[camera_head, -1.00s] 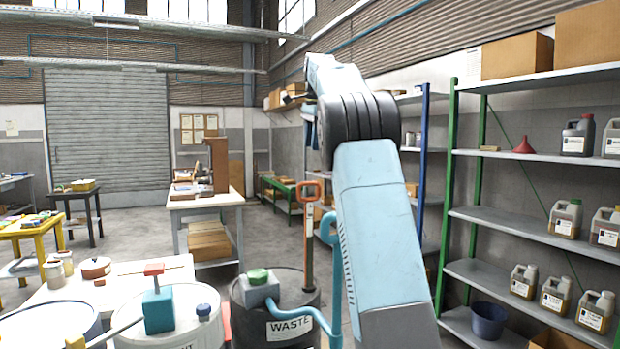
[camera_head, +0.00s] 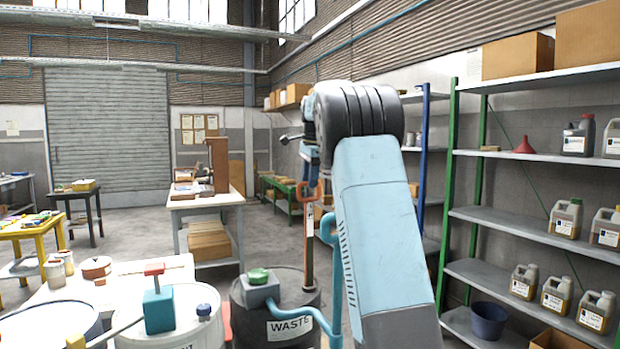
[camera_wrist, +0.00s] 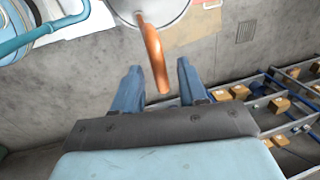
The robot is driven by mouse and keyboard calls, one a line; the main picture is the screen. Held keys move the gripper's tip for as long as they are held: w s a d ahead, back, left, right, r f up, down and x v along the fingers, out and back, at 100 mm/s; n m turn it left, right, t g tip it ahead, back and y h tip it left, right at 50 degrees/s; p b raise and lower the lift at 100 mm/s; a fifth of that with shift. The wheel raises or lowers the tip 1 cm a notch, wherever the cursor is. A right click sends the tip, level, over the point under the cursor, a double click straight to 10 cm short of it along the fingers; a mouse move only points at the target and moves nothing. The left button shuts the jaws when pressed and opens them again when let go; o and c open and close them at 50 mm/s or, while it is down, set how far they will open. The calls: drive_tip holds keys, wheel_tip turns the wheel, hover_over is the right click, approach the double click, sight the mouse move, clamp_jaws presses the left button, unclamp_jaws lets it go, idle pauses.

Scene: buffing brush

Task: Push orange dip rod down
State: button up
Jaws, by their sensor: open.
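The orange dip rod (camera_head: 309,240) stands upright at the waste drum (camera_head: 262,325), with a loop handle at its top. In the wrist view the orange rod (camera_wrist: 154,55) runs from the pale round drum top (camera_wrist: 150,12) toward my gripper. My gripper (camera_wrist: 157,70) is open, with its two blue fingers on either side of the rod's near end. I see no clear contact. In the head view my gripper (camera_head: 310,172) is at the top of the handle and hides part of it. The rod's lower end is hidden.
A blue pipe (camera_head: 327,235) rises just right of the rod, beside my arm. A green-capped pump (camera_head: 260,283) sits on the waste drum. A white drum with a teal pump (camera_head: 158,310) stands to the left. Shelving with jugs (camera_head: 540,215) is at the right.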

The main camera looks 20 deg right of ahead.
clamp_jaws()
idle(0.3)
idle(0.3)
